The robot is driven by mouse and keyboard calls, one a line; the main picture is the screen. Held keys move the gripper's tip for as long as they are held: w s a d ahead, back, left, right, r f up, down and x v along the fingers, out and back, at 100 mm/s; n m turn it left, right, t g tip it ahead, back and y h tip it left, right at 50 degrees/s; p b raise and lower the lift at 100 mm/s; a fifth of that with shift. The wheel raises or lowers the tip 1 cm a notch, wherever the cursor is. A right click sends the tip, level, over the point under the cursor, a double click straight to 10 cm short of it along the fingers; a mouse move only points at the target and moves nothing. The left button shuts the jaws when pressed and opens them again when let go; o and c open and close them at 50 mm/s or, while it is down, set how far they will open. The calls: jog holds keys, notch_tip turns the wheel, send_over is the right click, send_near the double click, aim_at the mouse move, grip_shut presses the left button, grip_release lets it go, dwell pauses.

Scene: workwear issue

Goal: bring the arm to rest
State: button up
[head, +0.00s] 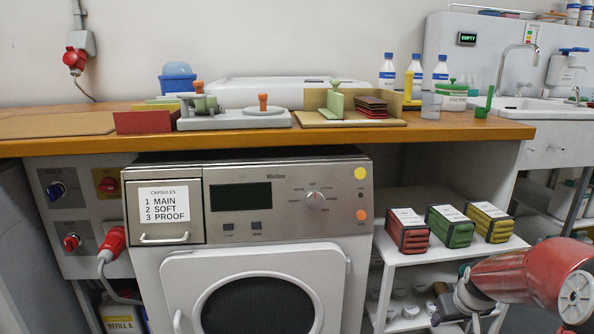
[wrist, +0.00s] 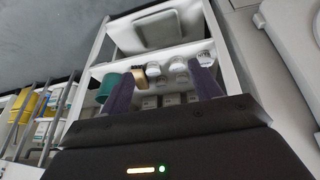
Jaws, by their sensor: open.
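My gripper (wrist: 164,88) is open, with its two dark fingers apart and nothing between them in the wrist view. In the head view my red and grey arm (head: 525,283) comes in from the lower right. It reaches in front of the white shelf unit (head: 425,258) under the worktop, and my gripper there is partly cut off and hard to make out. In the wrist view the fingers point toward a shelf with several small white-lidded jars (wrist: 178,66), a gold one (wrist: 139,78) and a green cup (wrist: 108,86). The gap to them is hard to judge.
Red (head: 408,230), green (head: 450,226) and yellow (head: 489,222) packs stand on the upper shelf, close to my arm. A washing machine (head: 255,250) stands to the left. The wooden worktop (head: 480,130) above carries bottles, fixtures and a green cup (head: 484,103).

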jog(key=s+a+r+p, duration=0.1)
jog(key=s+a+r, duration=0.3)
jog(key=a+r, duration=0.5)
jog(key=s+a+r, duration=0.2)
jog(key=s+a, duration=0.2)
jog(key=s, duration=0.2)
jog(key=s+a+r+p, duration=0.1)
jog(key=s+a+r, duration=0.2)
jog(key=s+a, duration=0.2)
jog(key=s+a+r+y+p, duration=0.1)
jog(key=s+a+r, duration=0.2)
jog(key=s+a, duration=0.2)
jog(key=shift+s+t, duration=0.4)
jog(key=shift+s, duration=0.4)
jog(key=shift+s+a+f, duration=0.15)
jog(key=shift+s+a, duration=0.1)
jog(key=shift+s, duration=0.2)
jog(key=shift+c, duration=0.2)
